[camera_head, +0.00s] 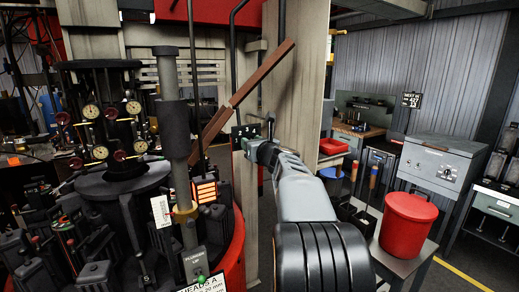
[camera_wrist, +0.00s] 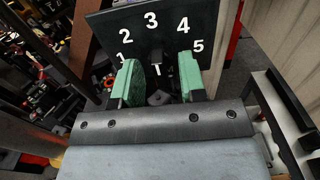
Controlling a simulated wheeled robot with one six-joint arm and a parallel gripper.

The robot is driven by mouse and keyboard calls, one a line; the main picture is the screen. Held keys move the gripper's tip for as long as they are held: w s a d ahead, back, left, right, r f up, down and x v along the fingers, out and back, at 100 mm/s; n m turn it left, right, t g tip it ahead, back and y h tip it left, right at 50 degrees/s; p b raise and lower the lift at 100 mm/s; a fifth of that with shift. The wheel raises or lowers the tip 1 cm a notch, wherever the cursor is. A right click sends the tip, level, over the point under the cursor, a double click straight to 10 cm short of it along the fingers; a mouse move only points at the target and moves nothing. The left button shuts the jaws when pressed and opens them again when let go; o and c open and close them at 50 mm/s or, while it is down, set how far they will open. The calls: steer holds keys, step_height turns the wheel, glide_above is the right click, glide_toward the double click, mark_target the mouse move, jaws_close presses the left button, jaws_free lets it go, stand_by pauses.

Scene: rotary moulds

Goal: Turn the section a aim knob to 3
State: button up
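The dark aim dial plate (camera_wrist: 112,22) carries white numbers 1 to 5 in an arc, with 3 at the top. Below the 3, a small black knob (camera_wrist: 157,72) with a white mark shows between my fingers. The mark looks roughly upright, but I cannot tell exactly which number it points to. My gripper (camera_wrist: 161,82) has green pads on both sides of the knob, with visible gaps, so it is open. In the head view my gripper (camera_head: 262,149) is close to the plate (camera_head: 245,132) on the pale column, and the knob is hidden there.
A brown bar (camera_head: 262,73) slants above my gripper. The dark machine with gauges (camera_head: 105,110) stands to the left, with a grey upright cylinder (camera_head: 173,130) in front. A red bucket (camera_head: 408,222) stands on a table at the right.

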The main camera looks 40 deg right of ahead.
steer(key=s+a+b, duration=0.2)
steer(key=s, duration=1.1)
steer(key=shift+s, duration=0.1)
steer(key=s+a+f+n+g+y, duration=0.15)
steer(key=a+f+n+g, duration=0.25)
steer(key=f+n, duration=0.45)
steer(key=s+a+f+n+g+y, duration=0.15)
steer(key=a+f+n+g, duration=0.3)
steer(key=f+n, duration=0.45)
steer(key=s+a+f+n+g, duration=0.2)
steer(key=s+a+f+n, duration=0.2)
steer(key=a+n, duration=0.4)
steer(key=s+a+f+n+g, duration=0.3)
steer(key=s+a+f+n, duration=0.2)
steer(key=a+n, duration=0.3)
steer(key=f+n, duration=0.1)
steer(key=n, duration=0.3)
steer(key=shift+a, duration=0.25)
